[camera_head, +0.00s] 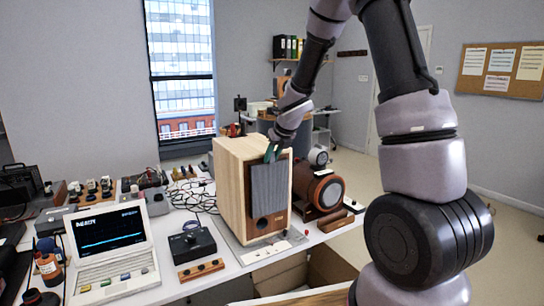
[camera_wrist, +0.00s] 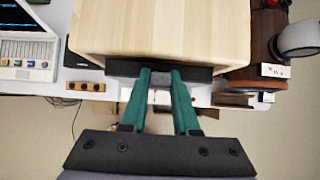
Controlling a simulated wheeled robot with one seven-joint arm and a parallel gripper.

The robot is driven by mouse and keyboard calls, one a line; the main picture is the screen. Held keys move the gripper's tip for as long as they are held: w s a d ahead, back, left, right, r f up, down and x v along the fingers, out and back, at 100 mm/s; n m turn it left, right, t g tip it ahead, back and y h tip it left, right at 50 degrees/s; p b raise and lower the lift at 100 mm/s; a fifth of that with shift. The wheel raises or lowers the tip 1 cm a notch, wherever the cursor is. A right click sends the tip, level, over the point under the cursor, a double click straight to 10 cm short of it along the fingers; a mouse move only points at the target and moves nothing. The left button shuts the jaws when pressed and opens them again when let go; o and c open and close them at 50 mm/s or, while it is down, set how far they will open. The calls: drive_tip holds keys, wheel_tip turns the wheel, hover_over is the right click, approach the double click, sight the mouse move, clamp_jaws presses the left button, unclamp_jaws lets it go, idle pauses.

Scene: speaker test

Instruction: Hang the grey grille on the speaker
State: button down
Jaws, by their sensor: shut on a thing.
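The speaker (camera_head: 231,195) is a pale wooden box with a brown front, standing upright on a light base plate on the table. Its wooden top (camera_wrist: 160,30) fills the upper middle of the wrist view. The grey grille (camera_head: 270,188) is upright at the speaker's front, covering its upper part; a round port shows below it. In the wrist view the grille's dark top edge (camera_wrist: 160,70) lies along the speaker's front edge. My gripper (camera_head: 272,154) is shut on the grille's top edge with its green fingers (camera_wrist: 160,78). Whether the grille touches the front or hangs there is hidden.
A brown cylindrical device (camera_head: 325,190) stands close on the speaker's right. A laptop-like instrument (camera_head: 110,245) and a black box with a knob (camera_head: 192,245) are on the left. An open cardboard box (camera_head: 305,272) is below the table's front edge.

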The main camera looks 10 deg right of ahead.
drive_tip(key=shift+f, duration=0.1)
drive_tip(key=c, duration=0.6)
unclamp_jaws()
